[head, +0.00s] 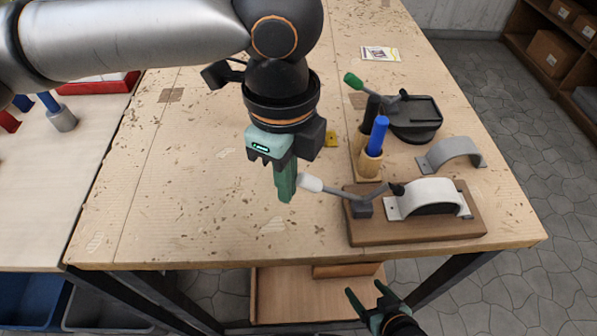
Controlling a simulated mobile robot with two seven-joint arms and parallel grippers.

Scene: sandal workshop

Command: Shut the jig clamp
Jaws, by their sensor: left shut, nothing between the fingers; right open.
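The jig clamp (362,207) sits on the left part of a brown wooden base (415,232) near the table's front right. Its lever stands out to the left, low and slightly raised, with a white grip (311,183) at its end. A white arched piece (432,198) lies on the base, with the clamp's dark tip at its left end. My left gripper (285,195) is shut and empty, pointing down just left of the white grip; I cannot tell whether they touch. My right gripper (366,300) is open and empty, below the table's front edge.
Behind the jig stand a wooden holder with a blue-handled tool (377,135) and a dark device (412,118) with a green-knobbed lever. A grey arched piece (451,153) lies right of them. The wooden table (190,200) is mostly clear at left.

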